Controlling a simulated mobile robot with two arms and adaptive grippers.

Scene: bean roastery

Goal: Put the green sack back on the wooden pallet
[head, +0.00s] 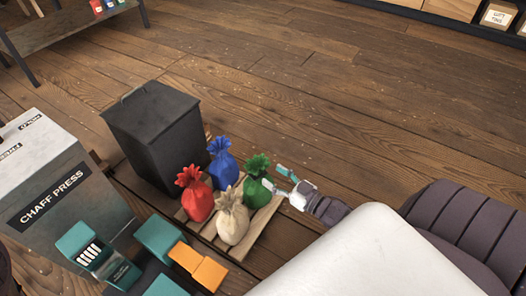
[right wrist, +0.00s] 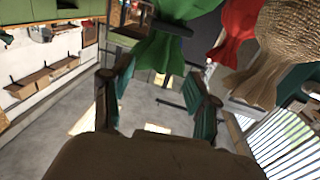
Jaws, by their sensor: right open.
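The green sack (head: 257,191) appears to rest at the right corner of the wooden pallet (head: 262,222), among the other sacks. My right gripper (head: 284,179) is beside the green sack's upper part, just to its right. In the right wrist view, the gripper (right wrist: 163,92) has its two teal-padded fingers spread with nothing between them. The green sack (right wrist: 165,50) hangs into the top of that view, beyond the fingertips. The sack's base is partly hidden by the beige sack. My left gripper is not in view.
A red sack (head: 196,199), a blue sack (head: 223,167) and a beige sack (head: 233,221) share the pallet. A dark bin (head: 153,135) stands behind them. The chaff press (head: 60,185) and teal and orange parts (head: 197,266) are at left. The floor beyond is clear.

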